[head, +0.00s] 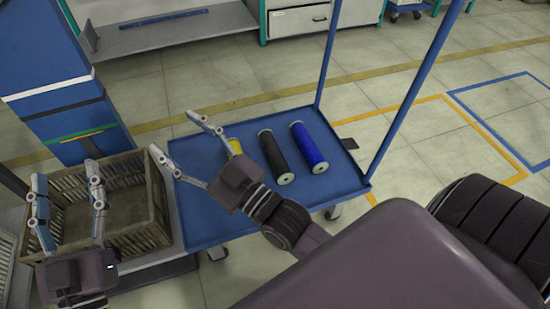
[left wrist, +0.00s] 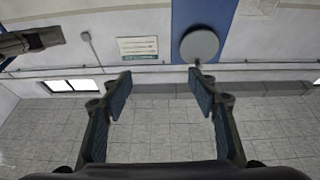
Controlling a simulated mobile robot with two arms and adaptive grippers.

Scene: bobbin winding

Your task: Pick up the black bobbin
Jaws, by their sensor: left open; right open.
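The black bobbin (head: 273,152) lies on the blue cart shelf (head: 205,228), with pale end flanges. It is between a yellow bobbin and a blue bobbin (head: 309,149). The yellow bobbin (head: 234,146) is mostly hidden behind my right gripper. My right gripper (head: 175,134) is open and empty, above the shelf's left part, left of the black bobbin, fingers pointing up-left. My left gripper (head: 66,178) is open and empty, over the crate's left side. In the left wrist view its spread fingers (left wrist: 160,75) frame only floor and wall; no bobbin shows there.
A slatted brown crate (head: 158,204) stands left of the cart. Blue cart posts (head: 327,55) rise at the shelf's back and right (head: 412,95). A blue column (head: 62,70) stands behind the crate. Shelf area right of the blue bobbin is bare.

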